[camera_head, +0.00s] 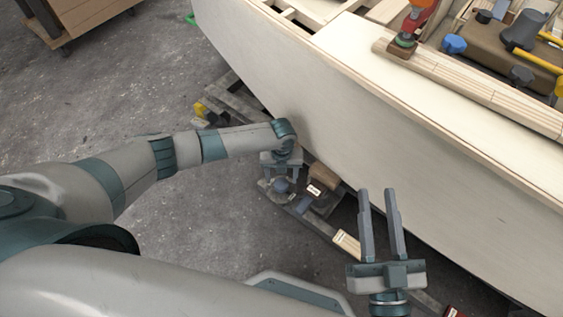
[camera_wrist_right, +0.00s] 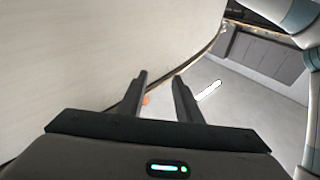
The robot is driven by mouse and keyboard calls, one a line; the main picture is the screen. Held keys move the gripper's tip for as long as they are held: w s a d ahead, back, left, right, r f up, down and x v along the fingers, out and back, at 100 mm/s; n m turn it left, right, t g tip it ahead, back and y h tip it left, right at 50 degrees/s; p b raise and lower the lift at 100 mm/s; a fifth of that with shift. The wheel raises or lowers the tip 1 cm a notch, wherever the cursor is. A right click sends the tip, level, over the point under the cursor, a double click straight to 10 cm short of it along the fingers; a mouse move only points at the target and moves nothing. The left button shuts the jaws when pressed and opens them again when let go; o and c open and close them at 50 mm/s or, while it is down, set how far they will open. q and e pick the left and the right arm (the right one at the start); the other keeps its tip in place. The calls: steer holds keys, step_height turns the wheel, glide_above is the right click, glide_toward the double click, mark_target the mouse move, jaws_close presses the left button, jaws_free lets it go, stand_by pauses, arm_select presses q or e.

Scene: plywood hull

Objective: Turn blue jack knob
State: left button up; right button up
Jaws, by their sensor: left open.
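My left gripper (camera_head: 281,176) reaches down beside the hull's lower side, its fingers apart. A dark blue-grey round knob (camera_head: 282,186) shows just at its fingertips, low by the wooden supports; I cannot tell if the fingers touch it. A brighter blue knob (camera_head: 454,44) lies up on the hull among tools, far from both grippers. My right gripper (camera_head: 378,190) is open and empty beside the hull, fingers pointing up in the picture. Its two separated fingers also show in the right wrist view (camera_wrist_right: 160,76), with nothing between them.
The pale plywood hull (camera_head: 400,140) fills the right side as a large wall. Wooden blocks (camera_head: 318,192) and a dark support beam lie along its foot. A wooden cabinet (camera_head: 85,18) stands at the back left. The grey floor (camera_head: 130,90) at left is clear.

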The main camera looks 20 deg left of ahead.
mark_target(281, 183)
arm_select(q)
step_height(281, 183, up, 8)
steer(key=p, duration=0.2)
steer(key=shift+r, duration=0.15)
arm_select(e)
step_height(281, 183, down, 8)
steer(key=d+g+h, duration=0.1)
steer(key=g, duration=0.3)
steer(key=shift+w+d+g+h, duration=0.15)
steer(key=shift+w+g+h, duration=0.25)
steer(key=shift+w, duration=0.05)
